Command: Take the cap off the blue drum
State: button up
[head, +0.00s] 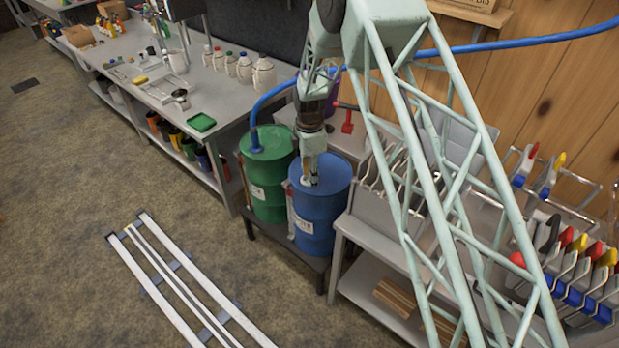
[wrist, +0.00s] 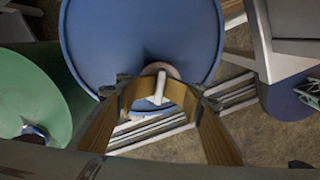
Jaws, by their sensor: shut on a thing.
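The blue drum (head: 318,212) stands upright on a low dark stand, with a white label on its side. In the wrist view the drum's blue lid (wrist: 125,35) fills the top. The cap (wrist: 159,69) shows there as a small pinkish-brown disc with a white bar, near the lid's lower edge. My gripper (head: 310,182) points down onto the drum top. In the wrist view its two fingers (wrist: 158,90) reach in from both sides and are shut on the cap. The fingers partly hide the cap, and I cannot tell whether it is seated or lifted.
A green drum (head: 266,172) stands close on the left, with a blue hose (head: 254,130) running into its top. A metal bench with a rack (head: 365,185) stands close on the right. White rails (head: 180,285) lie on the open floor in front.

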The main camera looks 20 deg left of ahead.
jog(key=shift+s+d+f, duration=0.15)
jog(key=shift+s+f, duration=0.05)
jog(key=shift+f, duration=0.1)
jog(key=shift+n+b, duration=0.45)
jog(key=shift+n, duration=2.15)
jog(key=shift+n, duration=0.5)
jog(key=shift+n+b, duration=0.3)
jog(key=shift+n, duration=1.7)
jog(key=shift+c, duration=0.5)
jog(key=shift+r, duration=0.25)
grip_shut()
jog(key=shift+s+d+r, duration=0.1)
jog(key=shift+r, duration=0.35)
jog(key=shift+r+p, duration=0.3)
jog(key=shift+p, duration=0.05)
